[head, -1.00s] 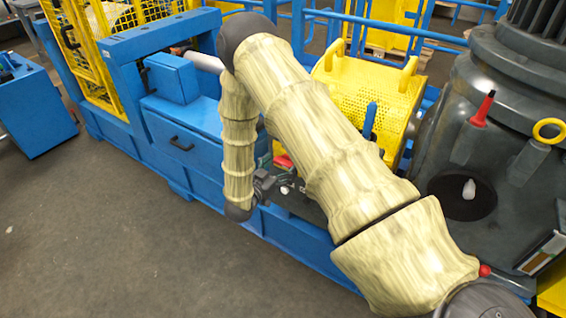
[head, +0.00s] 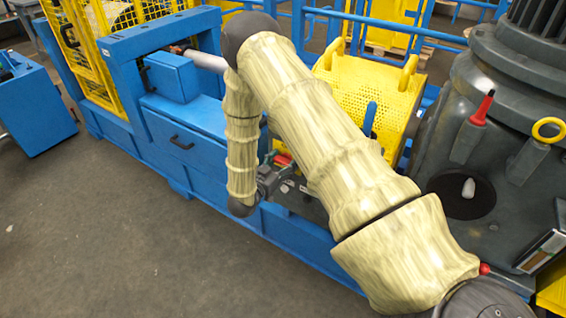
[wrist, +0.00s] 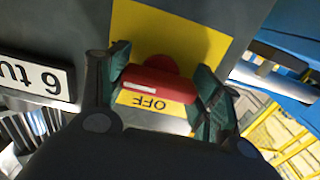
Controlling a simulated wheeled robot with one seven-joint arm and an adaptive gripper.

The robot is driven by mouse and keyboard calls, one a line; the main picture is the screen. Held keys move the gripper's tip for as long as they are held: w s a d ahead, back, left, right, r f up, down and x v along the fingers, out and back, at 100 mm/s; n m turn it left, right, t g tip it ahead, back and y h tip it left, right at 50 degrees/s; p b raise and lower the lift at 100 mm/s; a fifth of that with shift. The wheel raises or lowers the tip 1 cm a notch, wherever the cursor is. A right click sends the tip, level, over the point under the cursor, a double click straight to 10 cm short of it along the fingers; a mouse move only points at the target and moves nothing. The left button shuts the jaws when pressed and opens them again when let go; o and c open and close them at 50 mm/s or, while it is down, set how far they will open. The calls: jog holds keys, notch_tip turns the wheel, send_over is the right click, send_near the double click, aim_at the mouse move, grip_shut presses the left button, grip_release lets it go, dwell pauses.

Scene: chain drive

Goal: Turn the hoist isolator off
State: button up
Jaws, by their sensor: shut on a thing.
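The isolator's red handle (wrist: 158,84) with a white stripe is in the middle of the wrist view, on a yellow plate (wrist: 190,40). The word OFF shows upside down on the plate just below the handle. The handle lies nearly level across the picture, tilted slightly. My gripper (wrist: 165,78) has a green-padded finger at each end of the handle and is shut on it. In the head view my gripper (head: 268,178) is beside the machine, below my forearm, and a small red patch (head: 283,160) shows there. My arm hides much of the isolator.
A grey panel with a white number label (wrist: 38,78) adjoins the plate. A yellow perforated guard (head: 375,95) and the blue machine frame (head: 195,130) are close to my arm. A large grey motor housing (head: 465,150) stands at right. The floor in front is clear.

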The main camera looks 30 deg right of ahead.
jog(key=shift+n, duration=0.3)
jog(key=n+p, duration=0.1)
jog(key=n, duration=0.2)
jog(key=shift+n, duration=0.3)
jog(key=n, duration=0.4)
jog(key=shift+n+p, duration=0.3)
jog(key=n, duration=0.4)
jog(key=shift+n, duration=2.5)
jog(key=o, duration=1)
jog(key=shift+p, duration=0.3)
